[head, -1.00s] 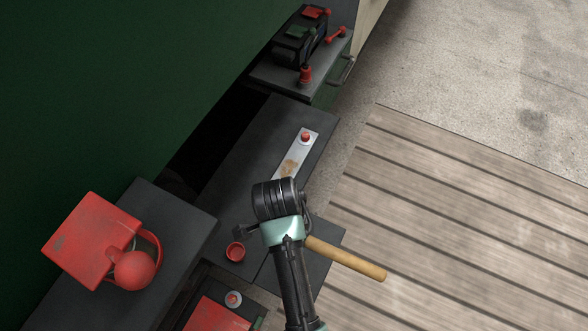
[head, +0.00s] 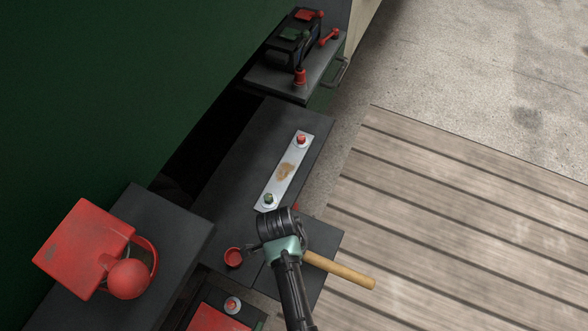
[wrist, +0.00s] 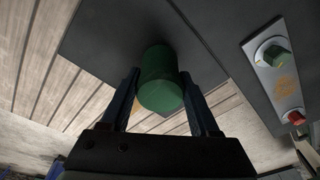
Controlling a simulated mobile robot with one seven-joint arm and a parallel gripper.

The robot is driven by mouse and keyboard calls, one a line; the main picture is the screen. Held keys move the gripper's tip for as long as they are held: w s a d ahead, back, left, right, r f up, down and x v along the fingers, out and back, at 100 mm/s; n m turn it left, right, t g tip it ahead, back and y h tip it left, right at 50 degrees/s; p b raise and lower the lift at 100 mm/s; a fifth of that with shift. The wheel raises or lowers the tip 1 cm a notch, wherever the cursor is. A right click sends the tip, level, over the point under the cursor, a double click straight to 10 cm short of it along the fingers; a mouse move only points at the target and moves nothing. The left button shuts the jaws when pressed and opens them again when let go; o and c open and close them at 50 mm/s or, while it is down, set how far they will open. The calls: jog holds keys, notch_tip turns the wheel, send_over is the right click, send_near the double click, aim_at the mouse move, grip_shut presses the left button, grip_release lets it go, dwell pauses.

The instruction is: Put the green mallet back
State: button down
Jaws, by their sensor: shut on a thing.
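The green mallet is in my gripper (wrist: 160,85). In the wrist view its green cylindrical head (wrist: 160,80) sits between the two fingers, over a dark flat surface. In the head view its wooden handle (head: 342,271) sticks out to the right from under my wrist. My wrist hides the mallet's head and the fingertips there. The mallet is over the near right part of the dark bench (head: 232,165), and the handle's end reaches over the planks. I cannot tell its height above the bench.
A metal plate (head: 274,183) with a red knob (head: 301,139) and a green knob (head: 268,199) lies on the bench. A red cup-like ring (head: 233,258) is left of my wrist. The plank floor (head: 450,240) is clear.

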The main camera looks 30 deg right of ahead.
jog(key=shift+f, duration=0.1)
jog(key=shift+c, duration=0.5)
grip_release()
notch_tip(320, 180, up, 12)
jog(key=a+p, duration=0.1)
jog(key=shift+a, duration=0.4)
